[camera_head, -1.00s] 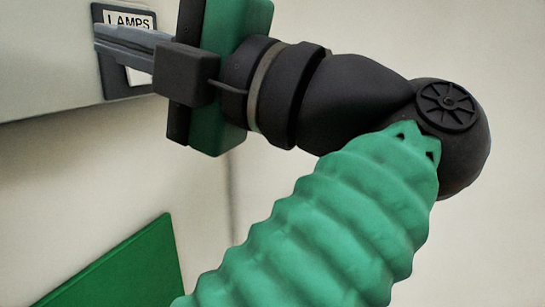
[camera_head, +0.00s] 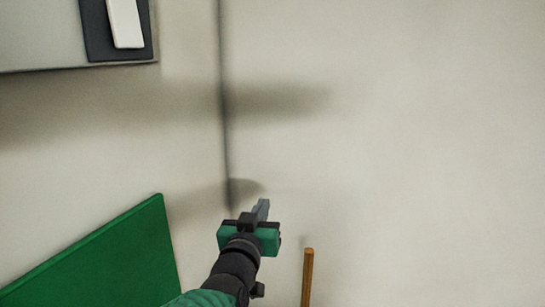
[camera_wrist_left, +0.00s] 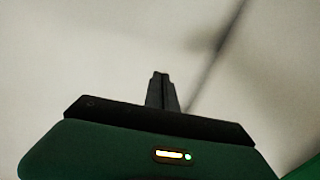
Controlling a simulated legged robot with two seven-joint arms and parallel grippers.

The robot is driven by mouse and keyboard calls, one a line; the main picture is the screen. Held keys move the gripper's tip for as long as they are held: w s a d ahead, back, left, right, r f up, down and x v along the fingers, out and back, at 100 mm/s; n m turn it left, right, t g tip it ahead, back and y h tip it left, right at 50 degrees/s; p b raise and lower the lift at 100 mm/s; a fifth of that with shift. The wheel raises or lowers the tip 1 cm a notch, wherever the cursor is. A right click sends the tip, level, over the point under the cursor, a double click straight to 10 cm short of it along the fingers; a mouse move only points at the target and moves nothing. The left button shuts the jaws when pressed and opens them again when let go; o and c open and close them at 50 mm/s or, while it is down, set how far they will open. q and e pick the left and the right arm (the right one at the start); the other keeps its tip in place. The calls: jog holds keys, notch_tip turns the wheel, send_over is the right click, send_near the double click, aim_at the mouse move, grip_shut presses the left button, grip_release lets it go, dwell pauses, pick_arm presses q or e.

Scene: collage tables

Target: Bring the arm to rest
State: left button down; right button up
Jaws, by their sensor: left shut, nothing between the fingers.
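My left gripper (camera_head: 262,208) is at the lower middle of the head view, on my green and black arm that comes in from the bottom. Its fingers are together and hold nothing. In the left wrist view the shut fingers (camera_wrist_left: 161,88) point up toward a bare pale wall and touch nothing. A dark switch plate with a white rocker (camera_head: 125,22) is on a grey panel (camera_head: 40,40) at the upper left, well apart from the gripper. My right gripper does not show.
A green board (camera_head: 110,260) stands at the lower left, left of my arm. A thin wooden rod or edge (camera_head: 307,277) rises just right of the gripper. A dark vertical line (camera_head: 224,100) runs down the pale wall. The wall to the right is bare.

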pick_arm(q)
jog(key=s+a+f+g+y+b, duration=0.1)
jog(key=s+a+f+g, duration=0.25)
jog(key=f, duration=0.55)
jog(key=s+a+f+g, duration=0.2)
jog(key=s+a+f, duration=0.15)
jog(key=f, duration=0.55)
jog(key=s+a+f+g+y+b, duration=0.1)
jog(key=s+a+f+g, duration=0.25)
jog(key=f, duration=0.55)
jog(key=s+a+f+g, duration=0.3)
jog(key=s+f, duration=0.4)
jog(key=s, duration=0.2)
jog(key=s+a+f+n+g+y, duration=0.1)
jog(key=s+a+f+g, duration=0.2)
jog(key=s+f, duration=0.3)
jog(key=s+a, duration=0.1)
jog(key=s, duration=0.2)
jog(key=shift+s+f, duration=0.2)
jog(key=shift+f, duration=0.15)
